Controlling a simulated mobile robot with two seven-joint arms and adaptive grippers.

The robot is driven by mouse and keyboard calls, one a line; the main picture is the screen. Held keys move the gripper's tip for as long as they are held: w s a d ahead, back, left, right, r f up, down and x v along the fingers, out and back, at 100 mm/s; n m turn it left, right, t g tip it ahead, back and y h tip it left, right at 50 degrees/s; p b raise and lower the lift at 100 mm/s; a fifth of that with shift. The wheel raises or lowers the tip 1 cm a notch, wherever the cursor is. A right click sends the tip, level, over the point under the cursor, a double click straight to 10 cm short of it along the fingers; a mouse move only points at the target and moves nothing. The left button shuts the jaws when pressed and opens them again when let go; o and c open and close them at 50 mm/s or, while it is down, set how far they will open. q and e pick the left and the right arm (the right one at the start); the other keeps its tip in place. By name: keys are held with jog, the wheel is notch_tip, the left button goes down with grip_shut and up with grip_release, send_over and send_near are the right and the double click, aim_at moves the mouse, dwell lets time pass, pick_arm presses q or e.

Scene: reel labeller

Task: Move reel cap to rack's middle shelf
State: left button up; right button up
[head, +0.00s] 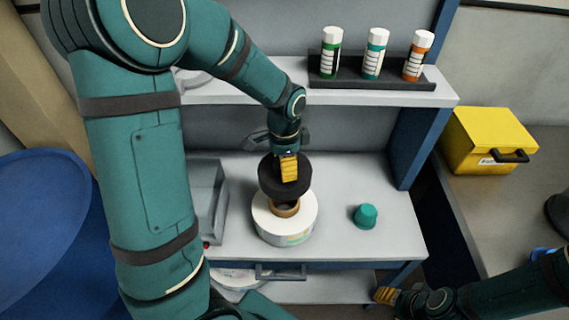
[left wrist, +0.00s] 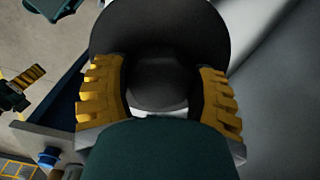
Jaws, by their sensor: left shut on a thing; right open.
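The reel cap (head: 271,183) is a black round disc with a hub, held in my left gripper (head: 289,167) above the middle shelf (head: 335,180) of the rack. In the left wrist view the yellow fingers of my left gripper (left wrist: 160,98) are shut on the hub of the reel cap (left wrist: 160,28). A white reel (head: 286,229) with a brown core (head: 285,209) stands on this shelf just below the cap; whether they touch is unclear. My right gripper (head: 387,295) is open and empty at the lower right, away from the rack.
A small teal knob-like piece (head: 365,215) stands right of the reel. A grey box (head: 207,200) is at the shelf's left. The upper shelf holds a black tray (head: 385,83) with three bottles. A yellow box (head: 487,140) sits on the right counter.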

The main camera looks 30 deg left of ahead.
pick_arm(q)
jog(key=shift+r+p, duration=1.7)
jog(key=shift+r, duration=0.6)
